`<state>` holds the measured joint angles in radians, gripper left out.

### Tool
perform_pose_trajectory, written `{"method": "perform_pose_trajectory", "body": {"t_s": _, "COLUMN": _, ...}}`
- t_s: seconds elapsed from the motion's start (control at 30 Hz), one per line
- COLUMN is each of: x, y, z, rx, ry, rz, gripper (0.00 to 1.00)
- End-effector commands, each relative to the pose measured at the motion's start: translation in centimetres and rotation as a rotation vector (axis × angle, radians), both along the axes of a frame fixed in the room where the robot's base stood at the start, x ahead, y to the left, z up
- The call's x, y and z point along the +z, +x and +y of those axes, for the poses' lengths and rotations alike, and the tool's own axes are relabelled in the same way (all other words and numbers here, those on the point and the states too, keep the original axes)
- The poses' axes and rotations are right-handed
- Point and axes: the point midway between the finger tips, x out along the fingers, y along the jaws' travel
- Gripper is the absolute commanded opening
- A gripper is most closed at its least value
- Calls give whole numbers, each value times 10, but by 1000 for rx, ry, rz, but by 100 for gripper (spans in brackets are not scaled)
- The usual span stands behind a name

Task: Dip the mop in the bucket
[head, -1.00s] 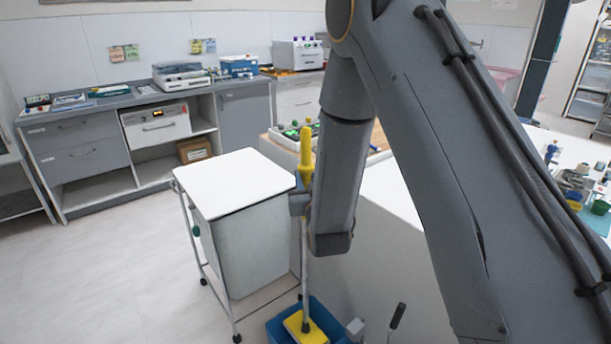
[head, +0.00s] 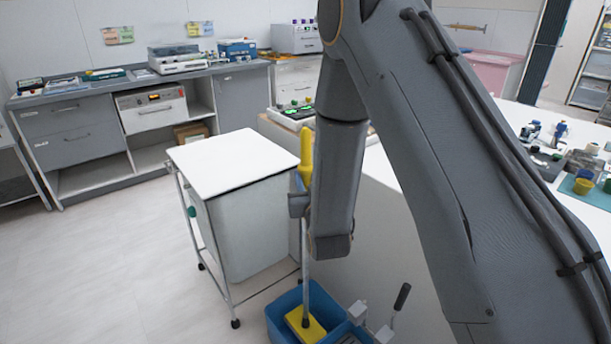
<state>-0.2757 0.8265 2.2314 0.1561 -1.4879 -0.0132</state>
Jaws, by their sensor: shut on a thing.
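The mop has a yellow grip (head: 306,152), a thin grey shaft and a flat yellow head (head: 304,326). My gripper (head: 299,204) is shut on the mop just below the yellow grip. The mop hangs nearly upright, head down. The blue bucket (head: 284,304) stands on the floor at the bottom of the head view, partly cut off by the frame. The yellow head shows inside the bucket's rim outline. I cannot tell how deep it is or whether it touches the bottom.
A white-topped wheeled cart (head: 232,160) stands close left of the mop. A white counter (head: 392,185) is behind my arm, with cups and small items at right. A black-handled part (head: 401,297) rises beside the bucket. Floor at left is clear.

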Motion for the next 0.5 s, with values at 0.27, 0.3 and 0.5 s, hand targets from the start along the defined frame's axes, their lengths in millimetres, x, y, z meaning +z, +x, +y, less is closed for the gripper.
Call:
{"method": "perform_pose_trajectory", "body": {"t_s": 0.27, "x": -26, "y": 1, "z": 0, "rx": 0, "ry": 0, "rz": -1, "gripper": 0}}
{"method": "perform_pose_trajectory", "body": {"t_s": 0.3, "x": -29, "y": 1, "z": 0, "rx": 0, "ry": 0, "rz": -2, "gripper": 0}}
{"method": "perform_pose_trajectory", "body": {"t_s": 0.5, "x": -45, "y": 1, "z": 0, "rx": 0, "ry": 0, "rz": -1, "gripper": 0}}
